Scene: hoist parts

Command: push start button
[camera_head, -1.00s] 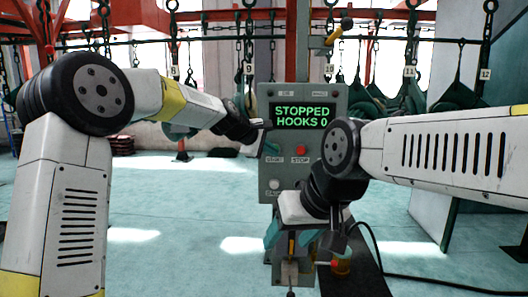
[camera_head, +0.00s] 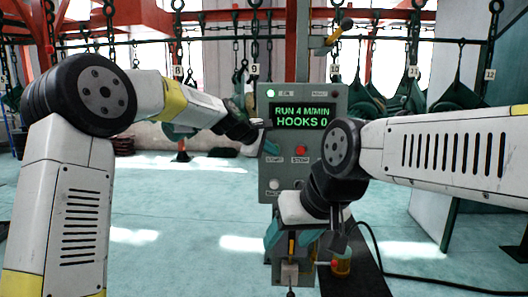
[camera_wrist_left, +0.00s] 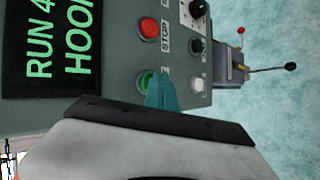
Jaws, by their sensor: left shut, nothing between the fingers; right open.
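The grey control box (camera_head: 285,185) stands ahead of me. Its display (camera_head: 300,116) reads "RUN 4 M/MIN" and "HOOKS 0", and a green lamp at its top left is lit. The green start button (camera_wrist_left: 147,80) shows in the left wrist view, partly covered by my left gripper (camera_wrist_left: 160,95). Its teal fingers are shut and empty, at or very near the button; contact cannot be told. The red stop button (camera_wrist_left: 149,29) is beside it and clear of the fingers. My right gripper (camera_head: 305,242) is open and empty, low in front of the box.
Several numbered hooks hang on chains from an overhead rail (camera_head: 400,38). A yellow-tipped lever (camera_head: 346,23) sticks out above the box. A black knob (camera_wrist_left: 198,9) and a white button (camera_wrist_left: 197,85) are on the panel. A black cable (camera_head: 430,282) runs across the floor at right.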

